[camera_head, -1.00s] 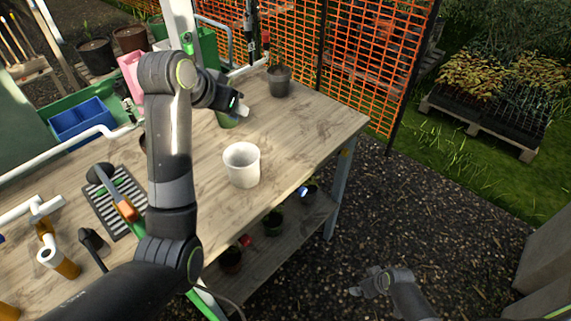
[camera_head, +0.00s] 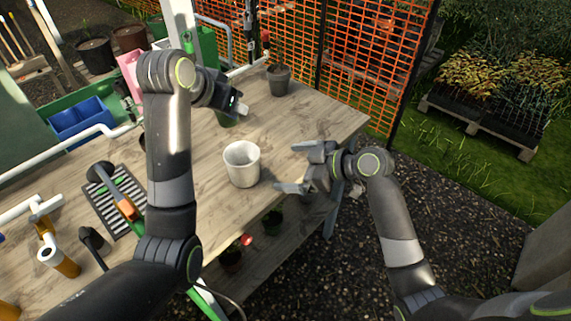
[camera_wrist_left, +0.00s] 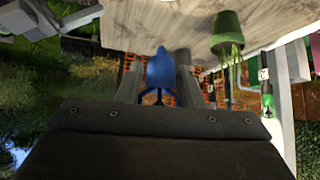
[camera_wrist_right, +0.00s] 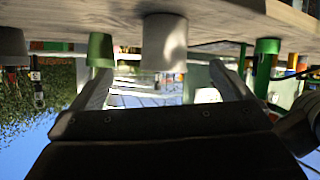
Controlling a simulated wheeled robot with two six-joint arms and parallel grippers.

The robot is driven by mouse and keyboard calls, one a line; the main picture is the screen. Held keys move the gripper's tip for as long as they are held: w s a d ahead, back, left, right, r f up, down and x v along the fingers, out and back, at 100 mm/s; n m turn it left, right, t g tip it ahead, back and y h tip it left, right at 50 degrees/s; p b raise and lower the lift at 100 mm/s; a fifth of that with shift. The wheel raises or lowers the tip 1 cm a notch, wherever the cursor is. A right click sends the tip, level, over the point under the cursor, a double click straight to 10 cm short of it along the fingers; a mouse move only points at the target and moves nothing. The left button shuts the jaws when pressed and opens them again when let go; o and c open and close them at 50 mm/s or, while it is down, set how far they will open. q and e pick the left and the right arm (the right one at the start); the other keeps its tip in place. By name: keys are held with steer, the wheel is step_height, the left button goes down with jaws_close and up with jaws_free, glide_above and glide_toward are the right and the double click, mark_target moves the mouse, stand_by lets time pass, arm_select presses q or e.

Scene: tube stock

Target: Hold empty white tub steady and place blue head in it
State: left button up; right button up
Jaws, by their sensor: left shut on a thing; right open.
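The white tub (camera_head: 242,165) stands upright and empty on the wooden table, near its front edge. It also shows in the right wrist view (camera_wrist_right: 165,42), between and beyond the fingers. My right gripper (camera_head: 287,167) is open just right of the tub, its fingers pointing at it and apart from it. My left gripper (camera_head: 242,108) is farther back over the table. In the left wrist view it is shut on the blue head (camera_wrist_left: 160,70), which has a thin dark stem. The blue head is hidden in the head view.
A green pot (camera_head: 226,119) stands behind the left gripper, partly hidden. A grey pot (camera_head: 279,80) with a plant stands at the back. A slotted tray (camera_head: 118,205) and a blue crate (camera_head: 80,122) lie left. Table around the tub is clear.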

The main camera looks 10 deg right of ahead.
steer(key=a+m, duration=0.1)
steer(key=a, duration=0.1)
arm_select(q)
steer(key=shift+d, duration=0.1)
arm_select(e)
glide_toward(232, 163)
steer(key=shift+t, duration=0.3)
steer(key=x, duration=0.4)
steer(key=shift+a+f, duration=0.35)
steer(key=c, duration=1.1)
arm_select(q)
glide_toward(238, 149)
steer(key=shift+w+d+f, duration=0.15)
steer(key=shift+d+f, duration=0.55)
steer(key=shift+d, duration=0.35)
steer(key=shift+w+d+f, duration=0.15)
steer(key=shift+d+f, duration=0.55)
steer(key=shift+d, duration=0.35)
steer(key=o, duration=1)
